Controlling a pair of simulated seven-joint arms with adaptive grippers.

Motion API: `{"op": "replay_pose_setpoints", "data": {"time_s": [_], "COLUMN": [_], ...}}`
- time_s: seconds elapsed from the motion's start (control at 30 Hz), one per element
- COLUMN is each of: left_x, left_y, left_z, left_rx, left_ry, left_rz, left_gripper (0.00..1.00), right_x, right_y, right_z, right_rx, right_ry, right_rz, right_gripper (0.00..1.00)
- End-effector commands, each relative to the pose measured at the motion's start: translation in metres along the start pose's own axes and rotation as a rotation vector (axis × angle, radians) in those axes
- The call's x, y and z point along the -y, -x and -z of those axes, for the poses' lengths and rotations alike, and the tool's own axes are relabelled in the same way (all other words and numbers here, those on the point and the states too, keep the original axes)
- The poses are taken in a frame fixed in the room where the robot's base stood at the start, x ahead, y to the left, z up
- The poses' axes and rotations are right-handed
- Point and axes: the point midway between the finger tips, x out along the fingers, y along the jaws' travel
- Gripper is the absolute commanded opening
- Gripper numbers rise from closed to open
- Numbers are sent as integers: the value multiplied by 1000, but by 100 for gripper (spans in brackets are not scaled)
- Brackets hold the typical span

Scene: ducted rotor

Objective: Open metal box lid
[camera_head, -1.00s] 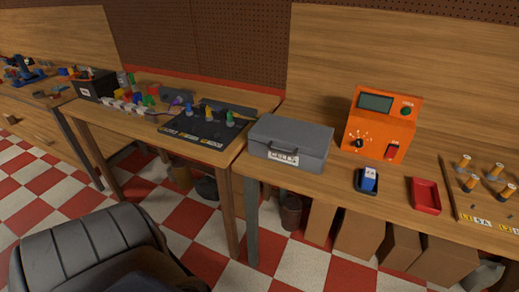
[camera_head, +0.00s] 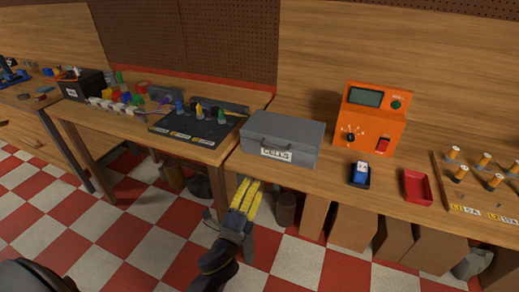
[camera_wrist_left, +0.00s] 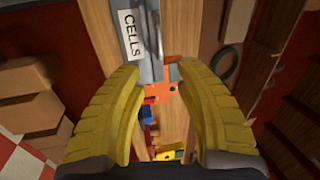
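The grey metal box (camera_head: 286,137) stands on the wooden bench in the head view with its lid closed. Its front bears a handle and a white CELLS label (camera_head: 276,154). My left gripper (camera_head: 248,190) has yellow fingers and is below and in front of the box, off the bench's front edge. In the left wrist view its fingers (camera_wrist_left: 160,66) are apart with nothing between them, and the box's labelled side (camera_wrist_left: 132,32) shows beyond the tips. The gripper looks clear of the box. My right gripper is not in view.
An orange meter (camera_head: 373,122) stands right of the box. A small blue item in a black holder (camera_head: 359,174) and a red tray (camera_head: 417,186) lie in front of it. A black board with coloured pegs (camera_head: 197,133) is to the left. Cardboard boxes (camera_head: 353,227) stand under the bench.

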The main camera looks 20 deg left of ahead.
Motion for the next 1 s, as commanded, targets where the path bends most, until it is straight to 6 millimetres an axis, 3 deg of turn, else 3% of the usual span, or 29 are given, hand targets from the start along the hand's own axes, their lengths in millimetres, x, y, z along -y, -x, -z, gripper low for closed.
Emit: {"op": "replay_pose_setpoints", "data": {"time_s": [0.17,0.37,1.0], "left_x": [-1,-1,-3], "left_y": [-5,-27,-135], "left_z": [0,1,1], "left_rx": [-1,-2,-2], "left_ry": [-41,-41,-39], "left_rz": [-1,-1,-4], "left_gripper": [34,34,34], "right_x": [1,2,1], "right_y": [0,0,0], "right_z": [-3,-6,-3], "right_rx": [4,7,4], "right_ry": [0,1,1], "right_rz": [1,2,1], "right_gripper": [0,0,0]}}
